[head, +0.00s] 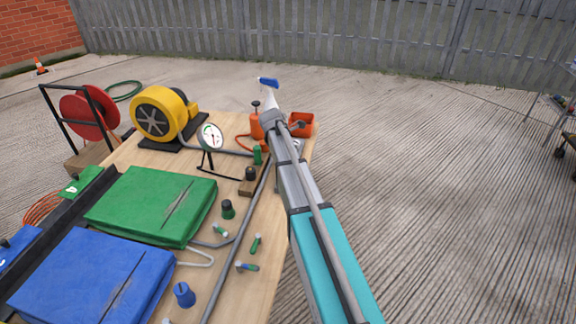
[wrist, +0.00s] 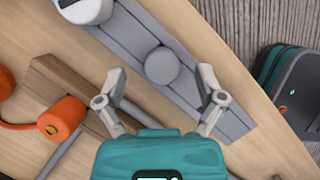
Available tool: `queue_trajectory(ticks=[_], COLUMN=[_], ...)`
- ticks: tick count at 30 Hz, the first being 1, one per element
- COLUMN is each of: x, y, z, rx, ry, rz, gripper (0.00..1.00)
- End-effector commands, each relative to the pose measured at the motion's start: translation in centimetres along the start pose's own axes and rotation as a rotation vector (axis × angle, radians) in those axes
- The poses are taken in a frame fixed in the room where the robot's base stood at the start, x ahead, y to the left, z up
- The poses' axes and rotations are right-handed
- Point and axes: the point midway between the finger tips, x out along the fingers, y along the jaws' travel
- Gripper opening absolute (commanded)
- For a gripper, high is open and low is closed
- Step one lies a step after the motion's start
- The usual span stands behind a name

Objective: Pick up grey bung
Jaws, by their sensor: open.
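The grey bung (wrist: 162,66) is a short round grey plug in the wrist view. It stands on a long grey panel (wrist: 215,112) that lies on the wooden table. My gripper (wrist: 161,78) is open. Its two fingers are spread to the left and right of the bung, with a gap on each side, and nothing is held. How high the fingertips are above the panel is hard to tell. In the head view my arm covers the bung and the gripper.
A pale cylindrical thing (wrist: 86,9) stands at the panel's upper left end. An orange object (wrist: 62,117) and a brown wooden block (wrist: 68,88) lie left of my gripper. The table (head: 262,213) also holds a yellow blower (head: 190,100), a gauge (head: 211,137) and green (head: 150,200) and blue (head: 85,275) folded sheets.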

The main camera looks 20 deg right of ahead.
Motion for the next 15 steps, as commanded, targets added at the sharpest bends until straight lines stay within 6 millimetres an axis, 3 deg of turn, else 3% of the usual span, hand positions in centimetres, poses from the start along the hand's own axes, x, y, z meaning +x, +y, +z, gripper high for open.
queue_trajectory(ticks=[4,15], x=[0.94,1.01], y=[0.01,-0.02], z=[-0.05,0.06], rx=[0.0,0.0], ry=[0.0,0.0], rz=[0.0,0.0], gripper=[0.88,0.88])
